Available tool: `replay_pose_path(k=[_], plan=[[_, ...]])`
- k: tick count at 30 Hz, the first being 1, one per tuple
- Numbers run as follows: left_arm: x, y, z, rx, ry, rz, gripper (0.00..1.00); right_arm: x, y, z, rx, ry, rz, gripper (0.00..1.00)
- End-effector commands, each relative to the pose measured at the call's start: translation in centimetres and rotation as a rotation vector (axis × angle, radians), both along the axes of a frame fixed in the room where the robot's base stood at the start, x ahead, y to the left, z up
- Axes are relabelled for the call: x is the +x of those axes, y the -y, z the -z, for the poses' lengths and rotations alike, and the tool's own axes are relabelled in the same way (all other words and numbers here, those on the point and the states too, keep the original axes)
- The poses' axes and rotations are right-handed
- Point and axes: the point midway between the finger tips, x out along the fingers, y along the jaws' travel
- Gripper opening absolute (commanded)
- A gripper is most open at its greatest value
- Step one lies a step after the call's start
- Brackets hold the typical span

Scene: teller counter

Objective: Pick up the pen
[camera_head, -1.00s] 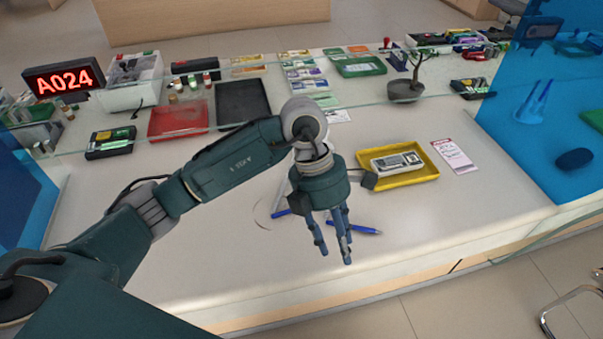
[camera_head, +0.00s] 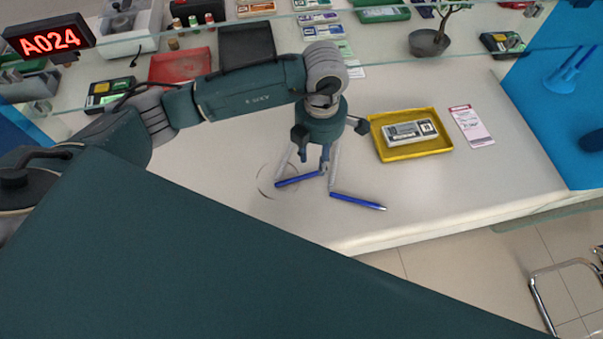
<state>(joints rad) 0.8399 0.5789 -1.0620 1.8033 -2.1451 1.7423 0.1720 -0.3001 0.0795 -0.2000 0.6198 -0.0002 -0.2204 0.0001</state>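Two blue pens lie on the pale counter: the left pen (camera_head: 296,181) and the right pen (camera_head: 358,202), whose tip points right. A thin pale grey strip runs up from near each pen; I cannot tell what these strips are. My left gripper (camera_head: 315,163) points down over the left pen, near its right end. Its blue fingers are apart with nothing seen between them. I cannot tell whether a finger touches the pen. The right pen lies to the right of the fingers. My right gripper is out of view.
A yellow tray (camera_head: 417,154) holding a banded bundle (camera_head: 409,133) stands right of the gripper, with a paper slip (camera_head: 471,126) beside it. A red tray (camera_head: 180,66) and black tray (camera_head: 246,45) lie behind. A glass edge crosses the back; bare counter lies around the pens.

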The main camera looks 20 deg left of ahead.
Motion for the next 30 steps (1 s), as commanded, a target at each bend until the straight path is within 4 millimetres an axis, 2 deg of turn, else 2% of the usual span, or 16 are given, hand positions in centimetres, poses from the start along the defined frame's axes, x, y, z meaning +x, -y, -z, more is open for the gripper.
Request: replay_pose_path(k=[3,7,16,17,21,30], plan=[[-0.3,0.3,1.7,0.0,-0.007,-0.001,0.38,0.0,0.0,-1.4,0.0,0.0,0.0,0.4],[-0.2,0.3,3.4,0.0,-0.004,-0.001,0.38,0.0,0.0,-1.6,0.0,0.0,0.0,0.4],[-0.1,0.3,4.1,-0.001,-0.001,0.001,0.38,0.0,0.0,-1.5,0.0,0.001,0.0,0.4],[-0.1,0.3,4.1,-0.001,-0.001,0.001,0.34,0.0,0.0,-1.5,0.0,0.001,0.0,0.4],[-0.1,0.3,4.1,-0.001,-0.001,0.0,0.06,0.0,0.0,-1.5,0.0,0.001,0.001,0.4],[-0.1,0.3,4.1,-0.001,-0.001,0.0,0.05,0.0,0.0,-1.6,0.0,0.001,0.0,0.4]])
